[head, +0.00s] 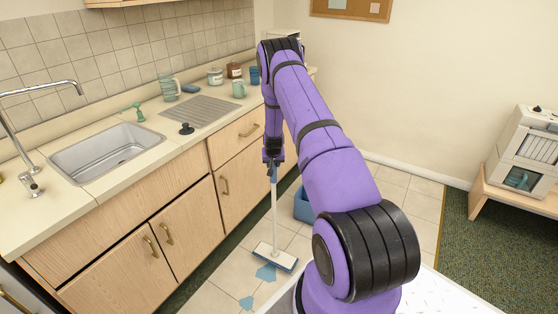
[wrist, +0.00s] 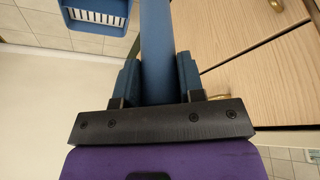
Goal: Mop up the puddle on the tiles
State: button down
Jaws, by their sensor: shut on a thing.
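My gripper (head: 273,156) is shut on the blue upper handle of a mop (head: 274,215). In the wrist view the blue handle (wrist: 158,50) runs between the two fingers of my gripper (wrist: 158,78). The mop stands nearly upright, and its flat white head with a blue pad edge (head: 275,257) is down at the tiles. A blue puddle patch (head: 265,272) lies beside the front edge of the mop head. A smaller blue patch (head: 246,303) lies nearer and to the left. My arm may hide more of the floor.
A blue bucket (head: 303,206) stands behind the mop, partly hidden by my arm; it also shows in the wrist view (wrist: 95,18). Wooden cabinets (head: 190,225) under the counter line the left. Green carpet (head: 480,240) lies right of the tiles, with a low wooden bench (head: 510,197).

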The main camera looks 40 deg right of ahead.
jog(key=shift+s+d+r+m, duration=0.1)
jog(key=shift+d+r+m, duration=0.05)
jog(key=shift+d, duration=0.65)
jog(key=shift+s+d+r+m, duration=0.1)
jog(key=shift+d+m, duration=0.05)
jog(key=shift+d, duration=0.65)
